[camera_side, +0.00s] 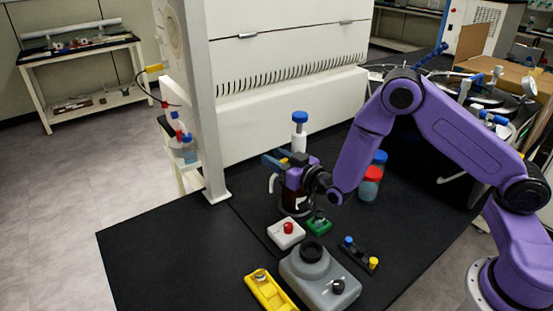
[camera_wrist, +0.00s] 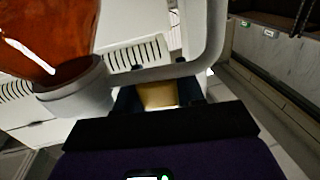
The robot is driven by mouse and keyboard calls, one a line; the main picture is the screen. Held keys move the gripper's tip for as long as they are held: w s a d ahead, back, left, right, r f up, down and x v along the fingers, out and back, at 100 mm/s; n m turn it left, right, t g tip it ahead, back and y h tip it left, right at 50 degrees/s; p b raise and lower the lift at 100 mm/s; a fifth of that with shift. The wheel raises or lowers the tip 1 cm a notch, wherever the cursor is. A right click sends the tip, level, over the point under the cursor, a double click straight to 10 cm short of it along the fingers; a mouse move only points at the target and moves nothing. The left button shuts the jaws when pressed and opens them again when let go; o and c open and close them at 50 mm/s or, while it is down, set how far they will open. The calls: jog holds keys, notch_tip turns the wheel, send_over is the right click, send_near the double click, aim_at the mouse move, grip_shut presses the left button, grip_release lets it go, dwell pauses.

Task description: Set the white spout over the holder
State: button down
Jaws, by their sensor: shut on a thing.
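My gripper (camera_side: 284,163) is above the back middle of the black bench, with its blue fingers pointing left. In the wrist view my gripper (camera_wrist: 158,95) is shut around a pale curved handle, its grip partly hidden. The white part (camera_wrist: 190,70) that I take for the white spout forms this handle and a collar around an amber vessel (camera_wrist: 55,35). In the side view a white curved end (camera_side: 272,183) shows left of the dark vessel (camera_side: 296,201). I cannot tell which thing is the holder; a grey device (camera_side: 322,279) with a black round top stands in front.
A white block with a red knob (camera_side: 286,233), a green block (camera_side: 319,224), a yellow tray (camera_side: 268,291) and a dark rack (camera_side: 360,256) lie nearby. A white blue-capped bottle (camera_side: 299,137) stands behind my gripper. Red- and blue-lidded jars (camera_side: 370,185) stand right. The bench's left side is clear.

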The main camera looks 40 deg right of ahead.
jog(key=shift+s+y, duration=0.1)
jog(key=shift+y, duration=0.2)
jog(key=n+y, duration=0.1)
jog(key=s+n+g+y, duration=0.1)
jog(key=n+y, duration=0.1)
jog(key=y, duration=0.1)
jog(key=shift+s+d+g, duration=0.1)
jog(key=shift+s+g, duration=0.2)
jog(key=shift+s, duration=0.05)
jog(key=s+d+n+g+y, duration=0.4)
jog(key=n+g+y, duration=0.6)
jog(key=n+g, duration=0.3)
jog(key=shift+s+g, duration=0.7)
jog(key=shift+g, duration=0.9)
jog(key=shift+d, duration=0.1)
jog(key=c, duration=1)
grip_release()
jog(key=shift+c, duration=0.2)
